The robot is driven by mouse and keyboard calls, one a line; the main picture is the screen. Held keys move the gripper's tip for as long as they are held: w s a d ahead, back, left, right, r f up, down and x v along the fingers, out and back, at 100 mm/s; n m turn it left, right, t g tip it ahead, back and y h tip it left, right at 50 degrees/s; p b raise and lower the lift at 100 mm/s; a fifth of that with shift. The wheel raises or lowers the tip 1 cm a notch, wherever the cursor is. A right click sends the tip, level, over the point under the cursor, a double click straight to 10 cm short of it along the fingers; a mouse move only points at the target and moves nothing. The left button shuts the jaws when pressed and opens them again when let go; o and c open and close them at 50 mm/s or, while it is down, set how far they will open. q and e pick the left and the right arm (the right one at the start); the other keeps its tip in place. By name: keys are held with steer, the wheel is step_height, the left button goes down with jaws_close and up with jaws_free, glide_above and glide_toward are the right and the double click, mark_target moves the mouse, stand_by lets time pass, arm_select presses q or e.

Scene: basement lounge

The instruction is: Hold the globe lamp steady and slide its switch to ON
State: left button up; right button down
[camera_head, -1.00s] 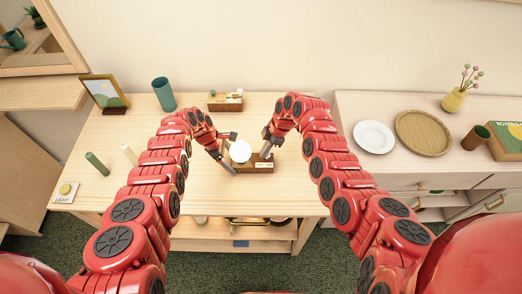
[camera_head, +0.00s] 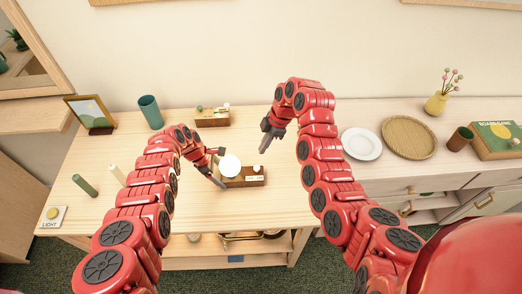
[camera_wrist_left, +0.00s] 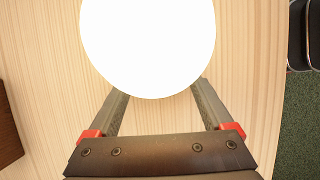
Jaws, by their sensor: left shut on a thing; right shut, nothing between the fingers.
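The globe lamp has a round white globe (camera_head: 230,166) at the left of a brown wooden base (camera_head: 243,182). A small pale switch knob (camera_head: 257,169) sits at the right of the base top, above a white label too small to read. My left gripper (camera_head: 220,169) is shut on the globe lamp from the left, one finger on each side. In the left wrist view the globe (camera_wrist_left: 148,45) is bright white and hides the fingertips. My right gripper (camera_head: 266,145) is shut and empty, raised behind and above the knob, apart from the lamp.
A second wooden block with small items (camera_head: 212,118) stands at the back of the table (camera_head: 120,215). A teal cup (camera_head: 150,112), a framed picture (camera_head: 91,113), a green cylinder (camera_head: 85,186), a pale cylinder (camera_head: 117,175) and a LIGHT plate (camera_head: 51,217) stand left. The right cabinet holds a plate (camera_head: 361,144).

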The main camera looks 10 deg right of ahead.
arm_select(q)
steer(key=o, duration=1.5)
steer(key=shift+a+r, duration=0.1)
